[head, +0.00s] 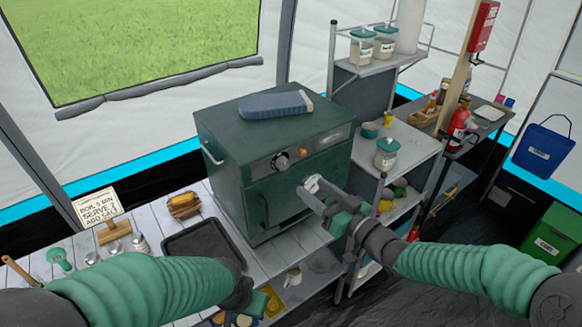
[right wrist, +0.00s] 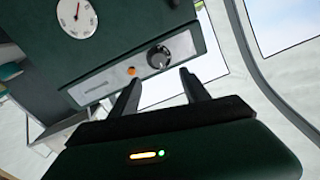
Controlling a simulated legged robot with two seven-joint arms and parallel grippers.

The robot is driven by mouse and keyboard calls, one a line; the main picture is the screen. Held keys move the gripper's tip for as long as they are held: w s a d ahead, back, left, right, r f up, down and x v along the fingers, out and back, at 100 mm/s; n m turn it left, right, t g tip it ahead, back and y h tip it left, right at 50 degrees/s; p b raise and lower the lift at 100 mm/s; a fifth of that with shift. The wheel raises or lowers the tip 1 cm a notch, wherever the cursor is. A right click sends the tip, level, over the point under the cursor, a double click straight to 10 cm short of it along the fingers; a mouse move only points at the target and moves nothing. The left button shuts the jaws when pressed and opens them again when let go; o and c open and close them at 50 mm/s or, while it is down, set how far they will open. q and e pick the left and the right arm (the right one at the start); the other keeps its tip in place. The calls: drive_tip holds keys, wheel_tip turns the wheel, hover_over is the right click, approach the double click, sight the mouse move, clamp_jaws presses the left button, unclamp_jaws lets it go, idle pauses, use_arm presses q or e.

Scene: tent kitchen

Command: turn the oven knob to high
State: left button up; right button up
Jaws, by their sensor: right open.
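The oven (head: 300,200) is a dark green box on the slatted table. Its front panel carries a black round knob (head: 281,161) and an orange light (head: 304,152). The knob (right wrist: 158,56) also shows in the right wrist view, with a light mark on its face; its setting is too small to read. My right gripper (head: 312,195) is open and empty before the oven's front. In the wrist view its fingertips (right wrist: 160,84) straddle the knob's position from a short way off, apart from it. My left gripper (head: 258,302) is low over the table; its fingers are unclear.
A blue-grey case (head: 275,104) lies on the oven. A white dial gauge (right wrist: 76,17) is on the oven door. A dark tray (head: 203,245), a sign (head: 101,210) and shakers stand on the table at left. Metal shelves (head: 410,142) with jars stand close on the right.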

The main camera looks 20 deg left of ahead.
sight(286, 167)
drive_tip(key=x, duration=0.7)
drive_tip(key=p+x, duration=0.1)
drive_tip(key=x, duration=0.2)
drive_tip(key=shift+w+a+f, duration=0.25)
drive_tip(key=shift+w+f, duration=0.1)
drive_tip(key=shift+w+a+r, duration=0.1)
drive_tip(key=shift+w+a, duration=0.1)
drive_tip(key=shift+a, duration=0.25)
drive_tip(key=c, duration=0.6)
clamp_jaws()
